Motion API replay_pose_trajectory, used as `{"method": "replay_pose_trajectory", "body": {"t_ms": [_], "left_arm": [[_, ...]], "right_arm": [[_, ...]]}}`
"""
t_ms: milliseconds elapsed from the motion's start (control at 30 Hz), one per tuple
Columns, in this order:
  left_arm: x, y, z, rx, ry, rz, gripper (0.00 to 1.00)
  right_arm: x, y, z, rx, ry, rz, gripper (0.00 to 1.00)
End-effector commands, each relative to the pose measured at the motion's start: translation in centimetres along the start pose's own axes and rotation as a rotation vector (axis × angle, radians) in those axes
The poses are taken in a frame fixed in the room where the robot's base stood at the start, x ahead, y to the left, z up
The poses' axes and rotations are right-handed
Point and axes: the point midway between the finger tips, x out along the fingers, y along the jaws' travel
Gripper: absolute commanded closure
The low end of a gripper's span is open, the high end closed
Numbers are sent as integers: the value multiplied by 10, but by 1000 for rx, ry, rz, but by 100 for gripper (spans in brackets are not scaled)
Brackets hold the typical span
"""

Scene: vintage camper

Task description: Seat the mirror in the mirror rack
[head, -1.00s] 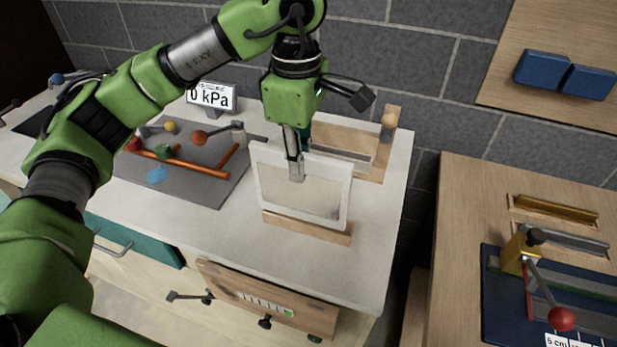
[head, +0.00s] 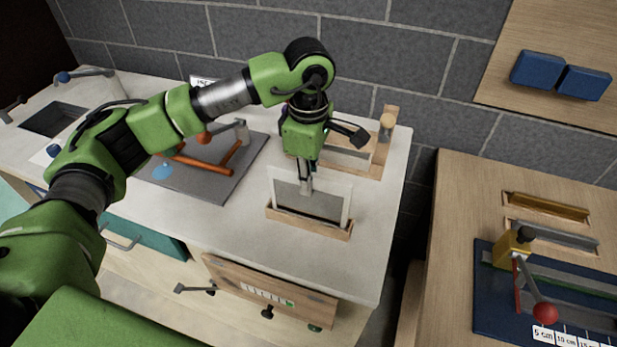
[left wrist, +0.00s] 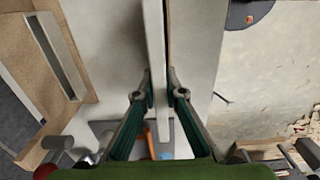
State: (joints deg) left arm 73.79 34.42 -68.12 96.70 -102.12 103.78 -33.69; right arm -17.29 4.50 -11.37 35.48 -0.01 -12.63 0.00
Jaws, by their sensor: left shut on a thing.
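The mirror (head: 312,202) is a white-framed panel with a grey face, standing nearly upright in the head view. Its lower edge is hidden behind the front wall of the low wooden mirror rack (head: 308,222), so I cannot see how deep it sits. My left gripper (head: 307,186) points down and is shut on the mirror's upper edge near the middle. In the left wrist view the mirror (left wrist: 155,55) shows edge-on between the fingers (left wrist: 162,95). My right gripper is not in view.
A wooden holder (head: 378,158) with a round knob stands behind the mirror, also seen in the left wrist view (left wrist: 85,75). A grey mat (head: 205,187) with orange bars lies left. The white counter (head: 375,220) is clear at right; a gap separates it from the wooden bench.

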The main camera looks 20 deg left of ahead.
Motion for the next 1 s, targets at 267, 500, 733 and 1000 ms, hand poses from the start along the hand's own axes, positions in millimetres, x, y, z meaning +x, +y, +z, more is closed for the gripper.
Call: {"method": "replay_pose_trajectory", "body": {"t_ms": [267,500,733,1000], "left_arm": [[2,0,0,0,0,0,73],[1,0,0,0,0,0,73],[-19,2,1,0,-2,6,73],[-80,1,1,-1,-1,5,73]], "right_arm": [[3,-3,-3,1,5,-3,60],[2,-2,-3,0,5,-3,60],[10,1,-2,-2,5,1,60],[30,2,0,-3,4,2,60]]}}
